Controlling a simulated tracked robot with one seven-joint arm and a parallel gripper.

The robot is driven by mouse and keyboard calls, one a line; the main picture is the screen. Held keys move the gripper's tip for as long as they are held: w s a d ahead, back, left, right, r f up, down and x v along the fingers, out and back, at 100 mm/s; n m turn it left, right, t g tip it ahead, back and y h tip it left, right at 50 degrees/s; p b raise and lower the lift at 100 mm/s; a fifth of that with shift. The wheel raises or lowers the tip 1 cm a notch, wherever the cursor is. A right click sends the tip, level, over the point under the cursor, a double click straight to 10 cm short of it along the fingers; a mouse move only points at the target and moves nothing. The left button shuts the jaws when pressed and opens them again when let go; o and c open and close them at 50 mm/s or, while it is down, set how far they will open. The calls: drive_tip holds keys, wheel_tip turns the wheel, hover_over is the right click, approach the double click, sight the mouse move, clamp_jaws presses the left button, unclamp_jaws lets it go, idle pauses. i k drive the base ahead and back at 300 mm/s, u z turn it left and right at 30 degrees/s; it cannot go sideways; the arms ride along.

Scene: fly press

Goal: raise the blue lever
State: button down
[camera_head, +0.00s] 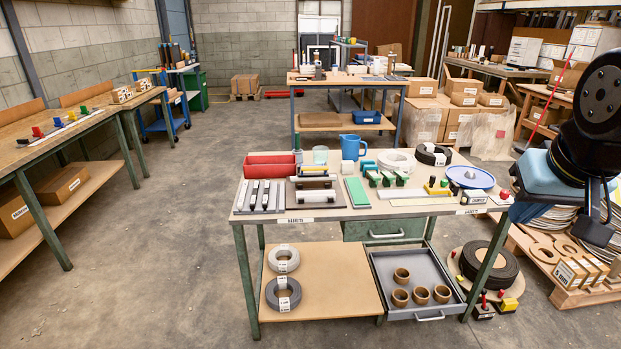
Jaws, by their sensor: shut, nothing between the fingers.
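On the left bench a small strip (62,126) carries a row of coloured levers or knobs. The blue lever (57,122) stands second from the near end. A red one (38,132) is nearer, and a yellow one (71,116) and a green one (83,110) are farther along. They are too small to tell exactly how the blue lever is tilted. My gripper (597,235) hangs at the right edge, dark, shut and empty. It is far from the blue lever, across the room, and touches nothing that I can see.
The left bench (20,153) has a lower shelf with cardboard boxes (62,187). A crowded worktable (345,212) stands in the middle, with a tray drawer below. Open concrete floor (165,250) lies between the two. A pallet with loose parts (565,285) is at the right.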

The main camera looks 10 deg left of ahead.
sight(316, 168)
drive_tip(key=z, duration=0.05)
drive_tip(key=i, duration=1)
drive_tip(key=u, duration=0.05)
